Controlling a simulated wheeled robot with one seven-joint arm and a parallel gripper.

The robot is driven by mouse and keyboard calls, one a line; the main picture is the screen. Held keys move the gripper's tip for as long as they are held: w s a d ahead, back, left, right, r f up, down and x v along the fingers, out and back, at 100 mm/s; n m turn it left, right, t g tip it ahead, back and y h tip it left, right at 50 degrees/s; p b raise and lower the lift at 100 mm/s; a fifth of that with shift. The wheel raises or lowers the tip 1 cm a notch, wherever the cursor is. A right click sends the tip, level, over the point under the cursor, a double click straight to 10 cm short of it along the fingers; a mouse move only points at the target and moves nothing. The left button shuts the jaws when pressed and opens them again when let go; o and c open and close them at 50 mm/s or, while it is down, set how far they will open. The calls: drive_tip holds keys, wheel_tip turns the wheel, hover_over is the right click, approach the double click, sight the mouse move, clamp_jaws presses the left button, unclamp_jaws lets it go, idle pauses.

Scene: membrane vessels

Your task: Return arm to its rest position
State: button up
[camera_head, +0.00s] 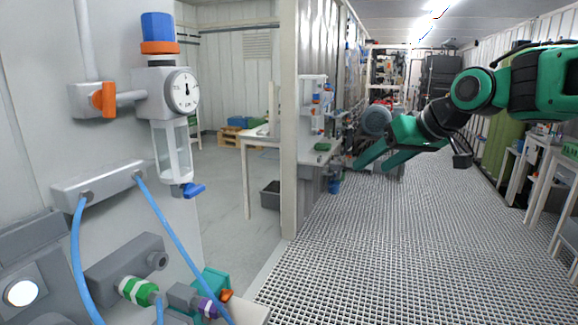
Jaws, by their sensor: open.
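My arm reaches in from the right edge in the head view, with green and black links. My gripper (378,160) is at its left end, pointing left and down. Its two green fingers are apart, and nothing shows between them. It hangs in front of the grated aisle, clear of the panel on the left.
A grey panel at left carries a pressure gauge (183,91), a clear filter bowl (172,150) and blue hoses (168,225). A pale post (289,120) stands mid-left. White tables (545,165) line the right wall. The grated floor (400,240) is open.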

drive_tip(key=s+d+f+m+g+h, duration=0.2)
drive_tip(key=s+d+f+m+g, duration=0.15)
drive_tip(key=s+d+f, duration=0.65)
drive_tip(key=s+d+f+m+g+h, duration=0.2)
drive_tip(key=s+d+f+m, duration=0.2)
drive_tip(key=s+d+f, duration=0.65)
drive_tip(key=s+a+f+m+g, duration=0.2)
drive_tip(key=s+g, duration=0.1)
drive_tip(key=s, duration=1)
drive_tip(key=shift+s, duration=0.35)
drive_tip(key=shift+a, duration=0.1)
drive_tip(key=shift+w+f+h, duration=0.25)
drive_tip(key=shift+w+h, duration=0.05)
drive_tip(key=shift+w, duration=0.35)
